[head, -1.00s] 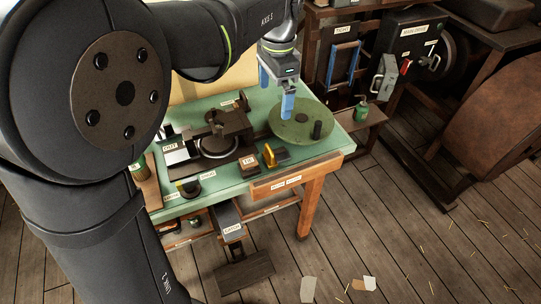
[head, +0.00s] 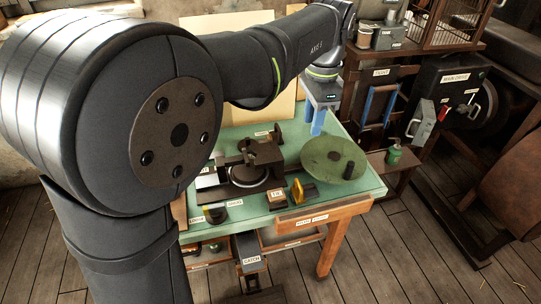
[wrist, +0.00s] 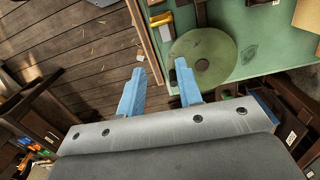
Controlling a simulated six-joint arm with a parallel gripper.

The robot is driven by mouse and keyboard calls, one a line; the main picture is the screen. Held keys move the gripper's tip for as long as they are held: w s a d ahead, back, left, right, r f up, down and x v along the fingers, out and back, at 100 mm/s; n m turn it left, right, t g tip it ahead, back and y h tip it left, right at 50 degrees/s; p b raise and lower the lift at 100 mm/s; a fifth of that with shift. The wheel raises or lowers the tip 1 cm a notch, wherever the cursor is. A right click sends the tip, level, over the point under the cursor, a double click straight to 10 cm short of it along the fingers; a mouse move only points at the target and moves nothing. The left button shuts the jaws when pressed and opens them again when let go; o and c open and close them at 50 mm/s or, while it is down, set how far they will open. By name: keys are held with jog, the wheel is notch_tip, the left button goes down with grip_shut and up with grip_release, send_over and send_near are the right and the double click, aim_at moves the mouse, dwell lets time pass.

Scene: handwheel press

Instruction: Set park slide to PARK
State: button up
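I cannot make out a label reading PARK, so I cannot tell for sure which part is the park slide. A dark rounded piece with a yellow mark (head: 215,213) sits at the bench's front left between two small labels, too small to read surely. My gripper (head: 318,128) is above the back of the bench, behind the green handwheel disc (head: 334,158). In the wrist view my gripper (wrist: 160,72) has its two blue fingers apart with nothing between them. The disc (wrist: 205,58) shows just beyond the right finger.
The green bench (head: 258,222) carries a dark press block (head: 264,153), a weight block (head: 277,199) and a yellow-faced block (head: 297,191). A small green can (head: 394,155) stands on a side shelf. The MAIN DRIVE box (head: 452,85) is at right. My arm hides the bench's left end.

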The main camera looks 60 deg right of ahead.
jog(key=f+m, duration=0.1)
jog(key=m, duration=0.4)
jog(key=m+t+y, duration=0.1)
jog(key=m, duration=1.2)
send_near(299, 183)
jog(key=f, duration=0.5)
jog(key=a+f, duration=0.1)
jog(key=f, duration=0.1)
jog(key=shift+w+f, duration=0.4)
grip_shut()
jog(key=shift+d, duration=0.1)
